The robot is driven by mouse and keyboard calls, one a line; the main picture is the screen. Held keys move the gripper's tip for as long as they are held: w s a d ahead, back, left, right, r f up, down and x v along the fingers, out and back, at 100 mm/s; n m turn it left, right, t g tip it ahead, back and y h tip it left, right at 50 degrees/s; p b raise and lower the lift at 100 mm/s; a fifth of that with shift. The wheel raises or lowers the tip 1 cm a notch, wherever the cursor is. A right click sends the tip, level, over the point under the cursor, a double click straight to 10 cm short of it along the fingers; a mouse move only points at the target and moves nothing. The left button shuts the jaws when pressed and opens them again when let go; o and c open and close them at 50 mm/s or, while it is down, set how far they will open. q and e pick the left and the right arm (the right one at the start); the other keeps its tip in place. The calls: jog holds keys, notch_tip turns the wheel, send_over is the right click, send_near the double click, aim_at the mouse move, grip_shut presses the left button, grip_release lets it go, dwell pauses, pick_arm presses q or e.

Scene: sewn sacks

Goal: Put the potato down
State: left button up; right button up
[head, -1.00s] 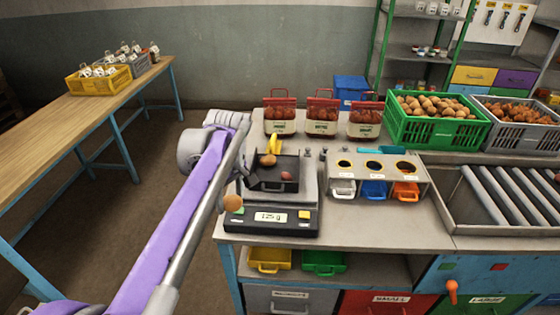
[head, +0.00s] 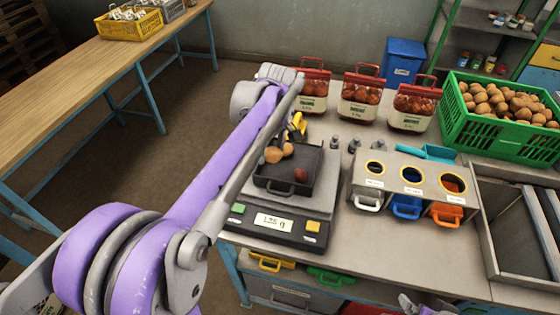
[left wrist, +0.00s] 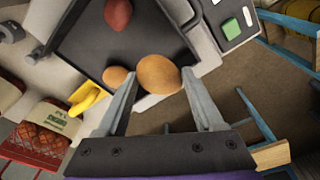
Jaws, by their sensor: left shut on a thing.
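My left gripper (left wrist: 161,76) is shut on a brown potato (left wrist: 158,73), which shows between its fingers in the left wrist view. In the head view this potato (head: 273,155) is at the left edge of the scale's dark tray (head: 265,183); I cannot tell whether it touches the tray. My arm hides most of the left gripper there. A smaller brown potato (head: 288,149) and a reddish potato (head: 300,175) lie in the tray. A grey part at the bottom edge (head: 415,307) looks like my right gripper; its jaws are not clear.
The scale's display (head: 273,221) is in front of the tray. A yellow object (head: 298,124) is behind the tray. A box with round holes (head: 392,178) stands to the right. Filled red-topped bags (head: 360,95) and a green crate of potatoes (head: 470,130) are farther back.

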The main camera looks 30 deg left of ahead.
aim_at(274, 152)
pick_arm(q)
jog(key=shift+f, duration=3.05)
jog(key=shift+f, duration=0.1)
jog(key=o, duration=1.1)
jog(key=shift+o, duration=0.2)
jog(key=r, duration=0.4)
jog(key=d+r, duration=0.1)
jog(key=r, duration=0.6)
jog(key=shift+s+d+r, duration=0.2)
jog(key=shift+r, duration=0.15)
jog(key=shift+s+d+r, duration=0.1)
jog(key=shift+r, duration=0.05)
jog(key=s+d+f+m+t, duration=0.2)
jog(key=s+d+f+m, duration=0.3)
jog(key=s+f+m, duration=0.2)
jog(key=s+d+f+m+t+h, duration=0.1)
jog(key=s+d+f+m+t, duration=0.2)
jog(key=s, duration=0.6)
notch_tip(274, 152, down, 4)
jog(key=d+m, duration=0.2)
jog(key=m, duration=0.1)
jog(key=shift+s+m+t, duration=0.2)
jog(key=shift+m+t, duration=0.1)
jog(key=shift+m, duration=0.1)
